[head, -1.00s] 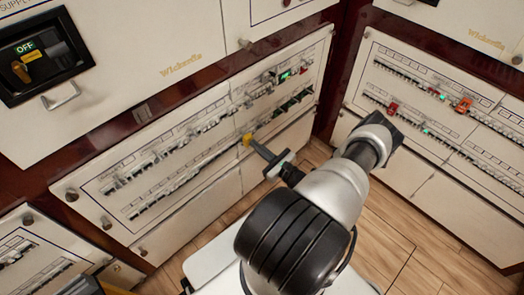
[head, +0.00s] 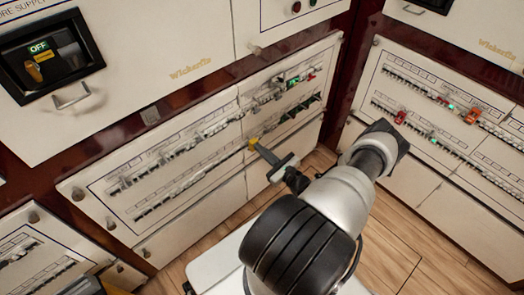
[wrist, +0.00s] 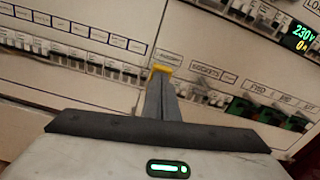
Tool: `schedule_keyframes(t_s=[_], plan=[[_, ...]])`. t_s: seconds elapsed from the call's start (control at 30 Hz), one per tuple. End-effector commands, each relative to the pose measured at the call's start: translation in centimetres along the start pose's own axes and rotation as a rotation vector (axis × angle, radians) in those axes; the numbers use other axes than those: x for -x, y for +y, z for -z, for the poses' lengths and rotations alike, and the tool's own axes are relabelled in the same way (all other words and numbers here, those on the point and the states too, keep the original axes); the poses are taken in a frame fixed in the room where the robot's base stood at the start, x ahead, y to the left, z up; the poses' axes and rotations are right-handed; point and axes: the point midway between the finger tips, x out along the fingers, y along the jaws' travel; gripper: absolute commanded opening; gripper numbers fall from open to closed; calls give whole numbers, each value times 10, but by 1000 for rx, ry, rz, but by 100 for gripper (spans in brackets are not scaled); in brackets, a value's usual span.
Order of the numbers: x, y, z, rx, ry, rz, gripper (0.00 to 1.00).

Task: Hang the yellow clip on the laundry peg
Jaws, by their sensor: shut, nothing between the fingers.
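The yellow clip (head: 253,144) is a small yellow piece at the lower breaker row of the middle panel. My gripper (head: 261,151) reaches it from the right, with its grey fingers shut. In the wrist view the yellow clip (wrist: 160,69) sits at the very tips of the shut fingers (wrist: 161,88), against the panel face. The fingers do not hold it between them. The tips hide what is behind, so I cannot tell whether the clip is on a peg. The small label beside the clip is too blurred to read surely, so I cannot pick out the laundry peg.
The middle panel (head: 105,185) carries two rows of breakers with green displays at its right end. A right-hand panel (head: 420,155) has red and orange clips (head: 473,116). An OFF switch box (head: 45,60) is at upper left. Wooden floor (head: 385,240) lies below.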

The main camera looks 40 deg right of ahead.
Motion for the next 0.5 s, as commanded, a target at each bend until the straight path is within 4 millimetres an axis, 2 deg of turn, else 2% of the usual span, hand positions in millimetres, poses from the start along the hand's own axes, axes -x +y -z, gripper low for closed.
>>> schedule_keyframes(t_s=[0.17, 0.5], plan=[[0, -1, -1, 1, -1, 1, 0], [27, 0, -1, 1, -1, 1, 0]])
